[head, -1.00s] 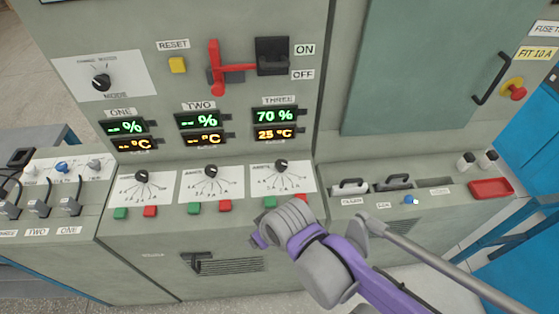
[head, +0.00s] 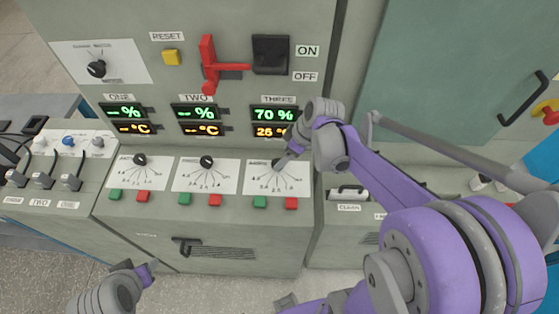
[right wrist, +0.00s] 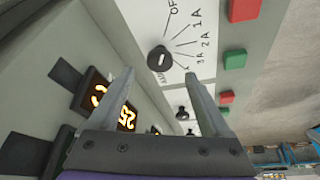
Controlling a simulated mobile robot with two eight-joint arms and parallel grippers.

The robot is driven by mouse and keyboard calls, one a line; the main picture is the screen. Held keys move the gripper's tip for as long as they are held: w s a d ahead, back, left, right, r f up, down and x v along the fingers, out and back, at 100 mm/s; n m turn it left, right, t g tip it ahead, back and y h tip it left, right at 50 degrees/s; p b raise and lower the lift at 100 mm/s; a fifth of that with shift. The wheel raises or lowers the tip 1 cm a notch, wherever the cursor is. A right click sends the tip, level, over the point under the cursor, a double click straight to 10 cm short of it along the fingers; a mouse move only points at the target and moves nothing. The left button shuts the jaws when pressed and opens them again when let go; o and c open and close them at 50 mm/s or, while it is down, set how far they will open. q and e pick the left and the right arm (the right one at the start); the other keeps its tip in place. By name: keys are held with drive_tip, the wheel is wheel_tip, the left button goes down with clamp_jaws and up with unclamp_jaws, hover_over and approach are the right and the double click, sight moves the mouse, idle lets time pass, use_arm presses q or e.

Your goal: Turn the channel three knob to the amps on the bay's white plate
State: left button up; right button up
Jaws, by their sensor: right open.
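The channel three knob (head: 276,163) is a small black dial at the top of the rightmost white scale plate (head: 292,183). In the right wrist view the knob (right wrist: 158,58) stands by marks OFF, 1A, 2A and 3A. My right gripper (head: 287,155) is at this knob, partly covering it in the head view. In the right wrist view its open fingers (right wrist: 160,76) lie on either side of the knob, apart from it as far as I can see. I cannot tell the knob's setting. My left gripper (head: 148,273) is low at the left. No amps figure on a bay plate is readable.
Channel two knob (head: 206,162) and channel one knob (head: 139,160) sit to the left. Green and red buttons, such as the red one (head: 291,203), line the plates' lower edges. A red lever (head: 208,68) stands above. The channel three display (head: 274,115) reads 70 %.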

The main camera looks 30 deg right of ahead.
use_arm(q)
drive_tip(key=shift+s+f, duration=0.15)
drive_tip(key=shift+f, duration=0.2)
use_arm(e)
drive_tip(key=shift+x, duration=2.4)
clamp_jaws()
